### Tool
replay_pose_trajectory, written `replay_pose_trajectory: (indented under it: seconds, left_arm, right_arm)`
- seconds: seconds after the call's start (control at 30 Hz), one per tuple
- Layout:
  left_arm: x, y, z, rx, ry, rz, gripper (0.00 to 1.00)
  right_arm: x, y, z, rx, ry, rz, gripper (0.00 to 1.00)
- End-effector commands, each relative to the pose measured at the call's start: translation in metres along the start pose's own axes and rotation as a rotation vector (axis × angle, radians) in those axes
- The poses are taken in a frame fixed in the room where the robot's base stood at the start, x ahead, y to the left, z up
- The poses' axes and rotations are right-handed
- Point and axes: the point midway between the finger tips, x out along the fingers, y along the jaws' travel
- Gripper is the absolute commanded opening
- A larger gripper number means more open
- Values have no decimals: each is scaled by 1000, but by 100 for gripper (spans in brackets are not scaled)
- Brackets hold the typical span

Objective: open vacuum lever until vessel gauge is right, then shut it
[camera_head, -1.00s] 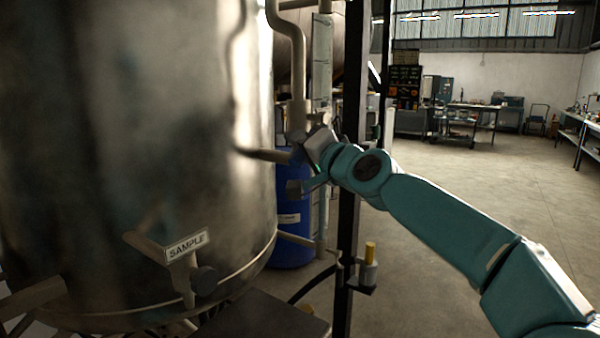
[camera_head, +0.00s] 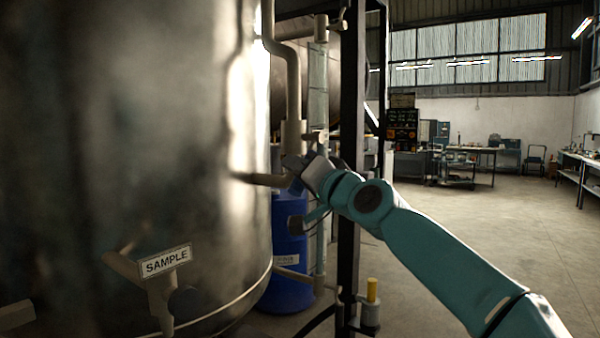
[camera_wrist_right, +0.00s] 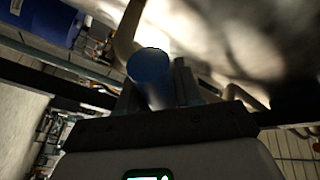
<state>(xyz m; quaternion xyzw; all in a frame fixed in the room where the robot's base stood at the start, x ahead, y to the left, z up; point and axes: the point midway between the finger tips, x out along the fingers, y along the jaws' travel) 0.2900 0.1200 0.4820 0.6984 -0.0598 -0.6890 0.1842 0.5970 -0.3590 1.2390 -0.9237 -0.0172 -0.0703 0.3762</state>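The large steel vessel (camera_head: 130,120) fills the left of the head view. A grey pipe (camera_head: 292,90) with a valve runs down beside it. My right gripper (camera_head: 292,168) is at the valve by the vessel's right side; its fingers are hard to make out there. In the right wrist view a blue-ended lever handle (camera_wrist_right: 150,66) lies between the fingers of my right gripper (camera_wrist_right: 157,92), which appear closed against its sides. The lever is mostly hidden by the gripper in the head view. No gauge face can be read. My left gripper is out of view.
A SAMPLE sign (camera_head: 166,261) hangs on a fitting low on the vessel. A blue drum (camera_head: 290,275) stands behind the pipe. A dark post (camera_head: 349,200) rises close behind my right wrist. Open floor (camera_head: 480,225) lies to the right, with workbenches beyond.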

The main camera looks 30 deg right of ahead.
Motion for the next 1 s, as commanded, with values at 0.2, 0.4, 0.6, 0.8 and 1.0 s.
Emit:
replay_pose_trajectory:
  seconds: [0.2, 0.4, 0.6, 0.8, 1.0]
  left_arm:
    - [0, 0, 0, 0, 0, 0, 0]
    - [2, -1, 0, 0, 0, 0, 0]
    - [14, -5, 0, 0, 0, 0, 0]
    - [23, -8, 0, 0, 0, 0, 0]
    - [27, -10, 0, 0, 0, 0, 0]
  right_arm:
    - [-1, -1, -4, 0, 7, -3, 54]
    - [-4, 0, -3, 0, 5, -2, 54]
    - [-42, 1, -2, 0, 7, -3, 54]
    - [-96, 1, -2, 1, 8, -4, 54]
    - [-140, 0, -2, 0, 8, -3, 54]
